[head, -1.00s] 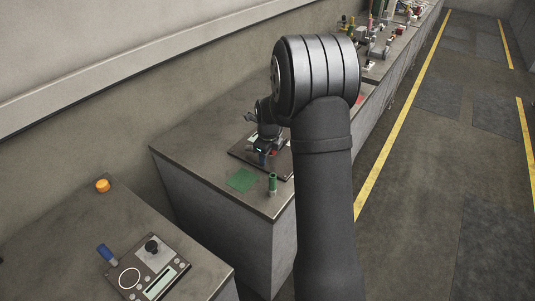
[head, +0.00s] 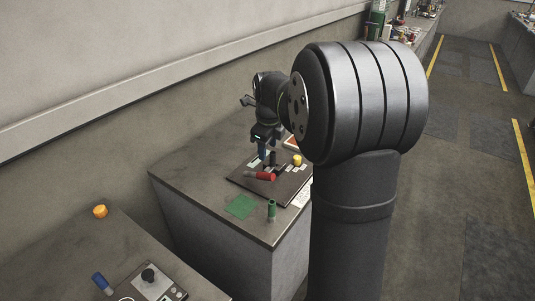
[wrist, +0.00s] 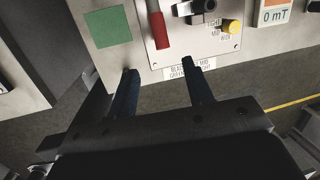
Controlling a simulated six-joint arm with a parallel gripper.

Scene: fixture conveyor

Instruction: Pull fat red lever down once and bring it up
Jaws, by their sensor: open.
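The fat red lever (head: 264,176) lies nearly flat over a dark panel plate (head: 246,184) on the middle bench, its thick grip pointing right in the head view. In the wrist view the red lever (wrist: 161,34) shows at top centre, its grip end pointing toward my gripper. My gripper (wrist: 159,68) is open and empty, with its two dark blue fingers apart. The lever's grip end lies just ahead of the gap between the fingertips in that picture; contact does not show. In the head view my gripper (head: 262,153) is above and behind the lever.
A yellow knob (head: 297,160) and a black lever (wrist: 205,6) are on the same panel. A display (wrist: 275,14) reads "0 mT". A control box (head: 150,283) stands on the nearer bench.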

